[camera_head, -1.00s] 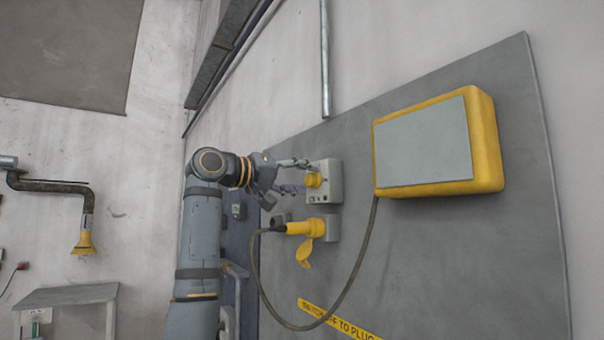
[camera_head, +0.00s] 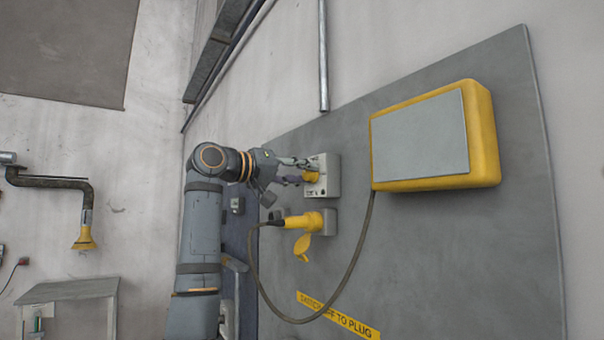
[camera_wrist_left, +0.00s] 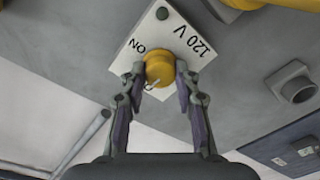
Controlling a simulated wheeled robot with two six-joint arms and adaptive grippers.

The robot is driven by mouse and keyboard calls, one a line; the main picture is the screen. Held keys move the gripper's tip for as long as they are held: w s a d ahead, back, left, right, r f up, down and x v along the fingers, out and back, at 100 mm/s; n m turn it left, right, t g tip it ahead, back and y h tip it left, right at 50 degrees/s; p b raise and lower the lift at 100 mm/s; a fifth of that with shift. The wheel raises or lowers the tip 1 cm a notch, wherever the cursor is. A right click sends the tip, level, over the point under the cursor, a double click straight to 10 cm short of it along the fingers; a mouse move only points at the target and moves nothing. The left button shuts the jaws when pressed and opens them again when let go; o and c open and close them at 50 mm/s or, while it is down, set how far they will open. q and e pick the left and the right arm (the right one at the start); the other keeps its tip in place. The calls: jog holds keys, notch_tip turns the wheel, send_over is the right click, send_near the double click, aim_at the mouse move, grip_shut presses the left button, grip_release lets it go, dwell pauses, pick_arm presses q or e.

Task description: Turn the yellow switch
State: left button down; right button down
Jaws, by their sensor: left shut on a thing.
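The yellow switch (camera_head: 311,177) is a round knob on a pale switch box (camera_head: 331,176) fixed to the grey wall panel. My left gripper (camera_head: 308,172) reaches it from the left and is shut on it. In the left wrist view the yellow switch (camera_wrist_left: 160,69) sits between the two fingertips of my left gripper (camera_wrist_left: 160,80). The box face (camera_wrist_left: 133,45) there reads "ON" and "120 V". The fingers hide part of the knob's sides. My right gripper is not in view.
A yellow plug (camera_head: 304,220) with a cable sits in a socket just below the switch box. A large yellow case (camera_head: 484,135) is mounted at the right. A yellow label strip (camera_head: 338,315) lies lower on the panel.

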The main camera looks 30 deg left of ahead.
pick_arm(q)
jog(key=m+p, duration=0.1)
jog(key=m, duration=0.3)
jog(key=shift+r+m, duration=0.1)
jog(key=shift+m, duration=0.3)
jog(key=m+p, duration=0.4)
jog(key=m, duration=0.6)
jog(key=shift+h, duration=0.4)
jog(key=shift+m+p, duration=0.45)
jog(key=shift+m, duration=0.95)
jog(key=c, duration=1)
grip_release()
jog(key=shift+s, duration=0.15)
